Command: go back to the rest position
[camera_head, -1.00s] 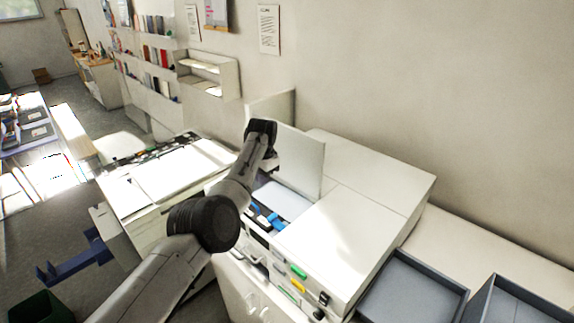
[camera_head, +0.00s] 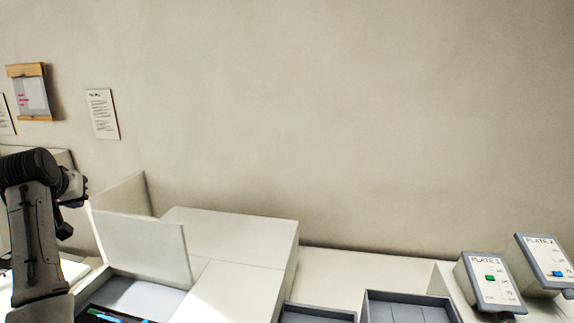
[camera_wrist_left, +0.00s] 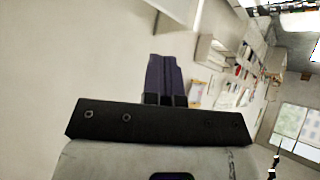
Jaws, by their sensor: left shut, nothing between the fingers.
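My left gripper (camera_head: 78,190) is at the left edge of the head view, raised beside the open white lid of the machine. In the left wrist view the two dark fingers of my left gripper (camera_wrist_left: 165,80) lie side by side, shut and empty. They point toward the bare wall, with nothing touching them. My right gripper is in neither view.
A white machine (camera_head: 230,240) with an upright lid (camera_head: 142,247) stands against the wall. Grey trays (camera_head: 405,308) sit to its right, then two boxes marked PLATE 1 (camera_head: 490,278) and PLATE 2 (camera_head: 545,262).

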